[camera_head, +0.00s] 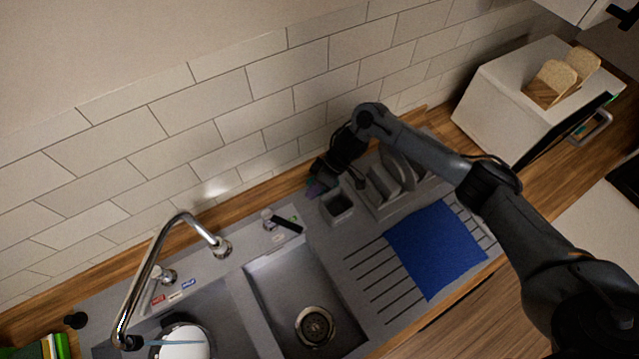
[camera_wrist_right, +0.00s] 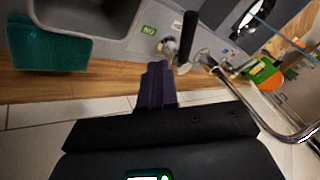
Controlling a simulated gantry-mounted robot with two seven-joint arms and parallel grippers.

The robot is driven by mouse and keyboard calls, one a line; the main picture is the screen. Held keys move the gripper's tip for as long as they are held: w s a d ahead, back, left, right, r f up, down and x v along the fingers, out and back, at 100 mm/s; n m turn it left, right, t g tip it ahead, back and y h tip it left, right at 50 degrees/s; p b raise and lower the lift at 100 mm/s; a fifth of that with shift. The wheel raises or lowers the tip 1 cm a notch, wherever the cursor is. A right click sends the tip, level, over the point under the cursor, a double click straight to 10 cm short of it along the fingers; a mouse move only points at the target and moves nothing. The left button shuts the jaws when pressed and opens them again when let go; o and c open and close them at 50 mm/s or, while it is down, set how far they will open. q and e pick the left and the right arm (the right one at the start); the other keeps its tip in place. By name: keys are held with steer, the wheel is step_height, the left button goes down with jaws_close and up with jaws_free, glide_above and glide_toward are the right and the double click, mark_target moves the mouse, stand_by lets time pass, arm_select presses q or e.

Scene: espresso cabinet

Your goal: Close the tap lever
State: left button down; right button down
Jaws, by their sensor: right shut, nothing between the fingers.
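The tap lever (camera_head: 287,224) is a black handle on a chrome base, on the sink deck behind the basins. In the right wrist view the black lever (camera_wrist_right: 186,37) sticks out away from the wall, beside its chrome base. The curved chrome faucet (camera_head: 160,250) reaches over the left basin, and a thin pale-blue stream (camera_head: 180,342) shows near its spout. My right gripper (camera_head: 315,187) is near the wall, to the right of the lever and apart from it. Its purple fingers (camera_wrist_right: 156,72) are shut and empty, pointing toward the lever's base. My left gripper is not in view.
A grey holder (camera_head: 338,208) and a dish rack (camera_head: 385,190) stand right of my gripper. A blue cloth (camera_head: 435,247) lies on the drainboard. A chrome knob (camera_head: 165,275) stands by the faucet. The tiled wall (camera_head: 240,120) is close behind; the right basin (camera_head: 285,285) is empty.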

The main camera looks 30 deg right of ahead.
mark_target(282, 222)
steer(key=s+a+f+p, duration=0.2)
steer(key=a+f, duration=0.3)
steer(key=a, duration=0.1)
steer(key=shift+f, duration=0.25)
steer(key=shift+a, duration=0.1)
